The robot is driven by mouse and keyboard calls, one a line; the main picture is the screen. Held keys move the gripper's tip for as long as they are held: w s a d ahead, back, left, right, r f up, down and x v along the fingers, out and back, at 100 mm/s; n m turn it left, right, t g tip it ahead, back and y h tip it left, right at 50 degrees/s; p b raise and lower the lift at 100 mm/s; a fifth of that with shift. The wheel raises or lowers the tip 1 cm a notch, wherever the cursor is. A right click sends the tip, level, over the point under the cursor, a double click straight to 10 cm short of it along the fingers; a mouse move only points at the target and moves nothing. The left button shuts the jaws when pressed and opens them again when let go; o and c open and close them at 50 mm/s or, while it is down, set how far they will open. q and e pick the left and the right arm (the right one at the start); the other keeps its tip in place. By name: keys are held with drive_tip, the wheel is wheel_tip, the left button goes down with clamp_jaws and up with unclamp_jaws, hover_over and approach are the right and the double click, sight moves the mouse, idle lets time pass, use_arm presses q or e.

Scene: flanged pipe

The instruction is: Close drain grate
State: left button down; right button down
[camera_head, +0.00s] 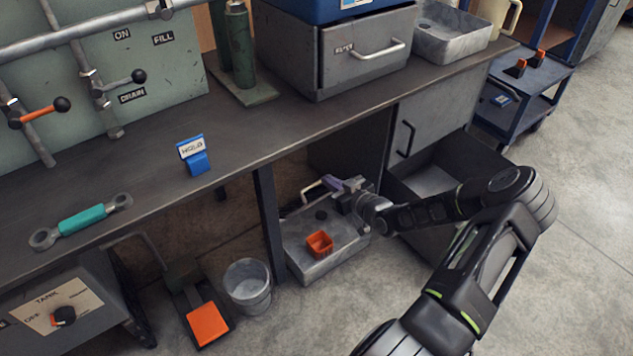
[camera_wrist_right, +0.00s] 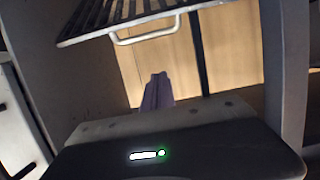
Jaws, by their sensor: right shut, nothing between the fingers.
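The drain grate (camera_wrist_right: 125,14) shows in the right wrist view as a dark barred panel with a pale loop handle (camera_wrist_right: 150,35) along its edge. In the head view a pale loop handle (camera_head: 308,192) shows above a grey basin (camera_head: 309,264) under the bench; the grate's bars cannot be made out there. My right gripper (camera_head: 331,182) is shut and empty, its purple fingers close to the handle. In the right wrist view the gripper (camera_wrist_right: 157,77) appears below the handle, with a visible gap between them. My left gripper is out of view.
A small orange box (camera_head: 319,243) sits at the basin. A bench leg (camera_head: 269,235) and a metal bucket (camera_head: 247,286) stand to its left. An open grey drawer (camera_head: 470,155) is to the right, close to my right arm.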

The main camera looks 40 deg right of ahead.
sight(313, 184)
drive_tip(key=w+f+b, duration=0.1)
drive_tip(key=w, duration=0.1)
drive_tip(key=w+f+b, duration=0.2)
drive_tip(key=w, duration=0.1)
drive_tip(key=w+f+b, duration=0.2)
drive_tip(key=w, duration=0.1)
drive_tip(key=shift+w+d, duration=0.1)
drive_tip(key=shift+w, duration=0.05)
drive_tip(key=shift+s+f, duration=0.45)
drive_tip(key=shift+f, duration=0.1)
